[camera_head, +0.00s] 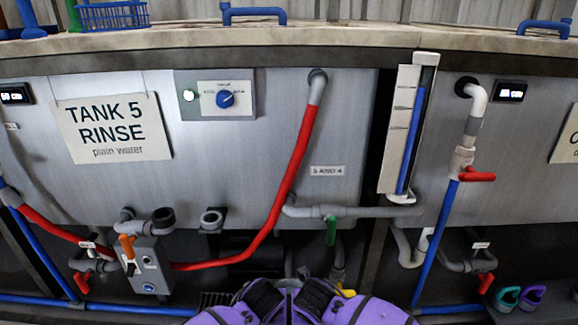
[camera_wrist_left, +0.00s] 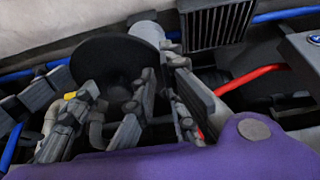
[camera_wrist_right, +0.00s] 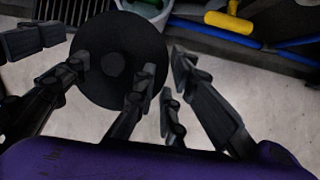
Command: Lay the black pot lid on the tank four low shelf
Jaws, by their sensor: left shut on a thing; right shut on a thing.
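The black pot lid (camera_wrist_right: 125,35) is a round dark disc with a small central knob, seen in the right wrist view and also in the left wrist view (camera_wrist_left: 105,52). My left gripper (camera_head: 262,297) and right gripper (camera_head: 317,297) are close together at the bottom of the head view, low in front of the tank. Their dark fingers overlap the lid's near side in both wrist views, and both appear shut on it. The lid is hidden in the head view. I cannot pick out the tank four low shelf; no tank four sign is readable.
A sign (camera_head: 113,128) reads TANK 5 RINSE. A red hose (camera_head: 292,185) and a grey pump box (camera_head: 148,268) are left of my grippers. A blue pipe (camera_head: 435,245) runs down at right. Teal and purple rings (camera_head: 507,298) lie low right. A grey bucket (camera_wrist_right: 150,12) is beyond the lid.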

